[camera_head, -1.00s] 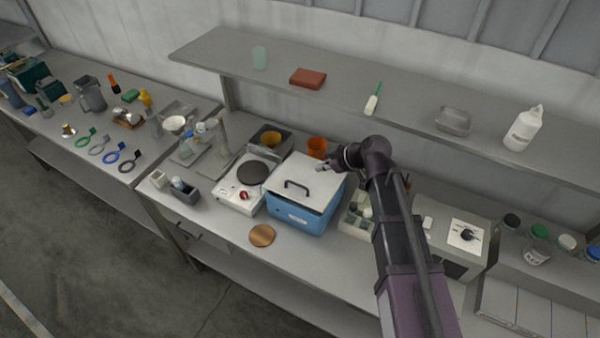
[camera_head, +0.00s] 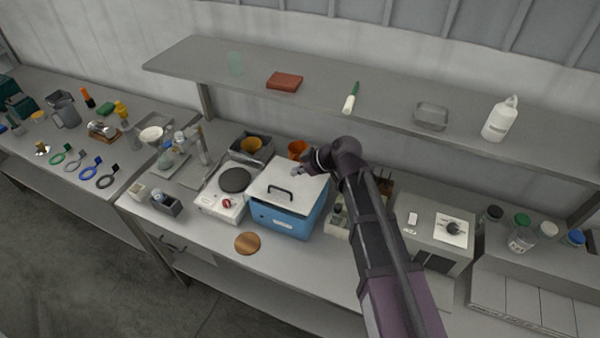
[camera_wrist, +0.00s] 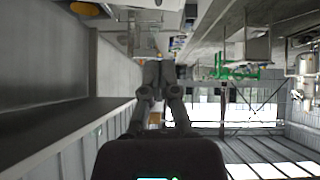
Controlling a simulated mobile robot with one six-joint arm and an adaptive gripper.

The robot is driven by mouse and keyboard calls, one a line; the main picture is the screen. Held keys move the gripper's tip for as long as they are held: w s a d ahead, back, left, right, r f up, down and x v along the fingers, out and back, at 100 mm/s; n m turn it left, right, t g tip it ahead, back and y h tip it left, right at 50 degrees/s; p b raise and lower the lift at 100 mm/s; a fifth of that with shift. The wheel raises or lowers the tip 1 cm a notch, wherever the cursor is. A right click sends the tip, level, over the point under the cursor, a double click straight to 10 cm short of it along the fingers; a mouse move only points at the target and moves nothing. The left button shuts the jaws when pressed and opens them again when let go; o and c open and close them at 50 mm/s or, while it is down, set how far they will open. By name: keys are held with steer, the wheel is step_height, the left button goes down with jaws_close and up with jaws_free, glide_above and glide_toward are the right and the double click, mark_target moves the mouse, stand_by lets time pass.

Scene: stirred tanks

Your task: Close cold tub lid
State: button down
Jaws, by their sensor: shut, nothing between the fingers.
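The cold tub (camera_head: 283,220) is a blue box on the bench. Its whitish lid (camera_head: 290,181) with a dark handle (camera_head: 281,190) lies over the top. A gap or tilt between lid and tub is too small to tell for sure. My gripper (camera_head: 296,172) is above the back right part of the lid, small in the head view; contact cannot be told. In the wrist view my gripper (camera_wrist: 160,68) has its fingers together, with nothing seen between them. The tub and lid cannot be made out in the wrist view.
A hotplate (camera_head: 221,192) stands left of the tub, and an orange cup (camera_head: 298,149) behind it. A compartment box (camera_head: 338,222) is close on the right. A copper disc (camera_head: 247,243) lies in front. The shelf (camera_head: 330,100) overhangs the back.

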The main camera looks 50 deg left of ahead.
steer(key=b, duration=0.5)
glide_above(276, 187)
steer(key=d, duration=0.2)
steer(key=f, duration=0.5)
steer(key=shift+w+d+f, duration=0.15)
steer(key=shift+w+f, duration=0.15)
steer(key=shift+w, duration=0.1)
steer(key=shift+f+b, duration=1.8)
steer(key=shift+w, duration=0.1)
